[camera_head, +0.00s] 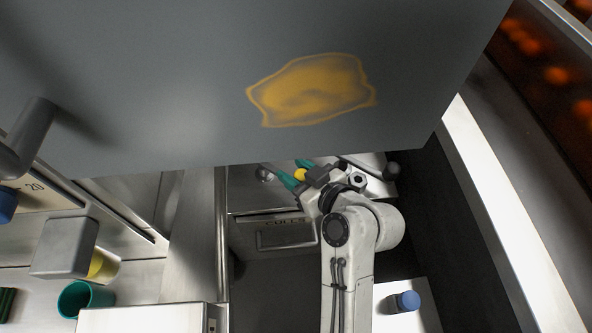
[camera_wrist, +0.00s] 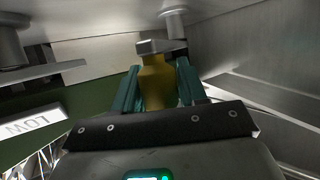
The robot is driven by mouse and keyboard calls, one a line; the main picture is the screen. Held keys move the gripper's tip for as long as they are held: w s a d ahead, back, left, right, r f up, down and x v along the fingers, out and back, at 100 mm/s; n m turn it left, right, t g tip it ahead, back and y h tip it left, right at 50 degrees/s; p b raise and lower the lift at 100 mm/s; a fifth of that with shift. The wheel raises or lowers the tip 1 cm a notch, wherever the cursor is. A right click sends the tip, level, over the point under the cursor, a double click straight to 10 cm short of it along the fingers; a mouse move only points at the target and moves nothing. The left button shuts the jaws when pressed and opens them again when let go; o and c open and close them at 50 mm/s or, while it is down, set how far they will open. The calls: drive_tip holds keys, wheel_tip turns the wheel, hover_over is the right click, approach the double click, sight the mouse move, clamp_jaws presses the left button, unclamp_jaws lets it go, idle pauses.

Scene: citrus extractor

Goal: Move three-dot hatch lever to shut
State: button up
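My gripper (camera_wrist: 160,88) has two teal fingers, one on each side of a yellow handle (camera_wrist: 160,80), with no clear gap showing between fingers and handle. A grey metal piece (camera_wrist: 162,47) sits at the handle's far end. The head view shows my gripper (camera_head: 291,172) just below the big grey panel's lower edge, with a bit of the yellow handle (camera_head: 300,175) between the fingers. No three-dot mark is readable, so I cannot confirm which lever this is. The hatch itself cannot be made out.
A large grey panel (camera_head: 200,90) with an orange stain hangs over the upper head view. A labelled metal drawer (camera_head: 285,238) lies below my gripper. A green cup (camera_head: 84,299) and blue-capped item (camera_head: 404,301) stand lower down.

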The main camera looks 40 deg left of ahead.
clamp_jaws()
drive_tip(key=m+t+p, duration=0.1)
drive_tip(key=p, duration=0.1)
drive_tip(key=s+m+t+p, duration=0.1)
drive_tip(key=p, duration=0.1)
drive_tip(key=shift+s+d+r+h, duration=0.15)
drive_tip(key=shift+s+h, duration=0.15)
drive_tip(key=shift+h, duration=0.1)
drive_tip(key=s+m+t+p, duration=0.1)
drive_tip(key=t+p, duration=0.1)
drive_tip(key=p, duration=0.1)
drive_tip(key=shift+m+h, duration=0.3)
drive_tip(key=shift+s+f+m+t+p, duration=0.25)
drive_tip(key=shift+s+m+t+p, duration=0.15)
drive_tip(key=shift+p, duration=0.35)
drive_tip(key=shift+o, duration=1.8)
unclamp_jaws()
drive_tip(key=shift+r, duration=0.1)
drive_tip(key=p+v, duration=0.3)
drive_tip(key=v, duration=0.7)
drive_tip(key=shift+s+d+r, duration=0.15)
drive_tip(key=shift+s+d, duration=0.05)
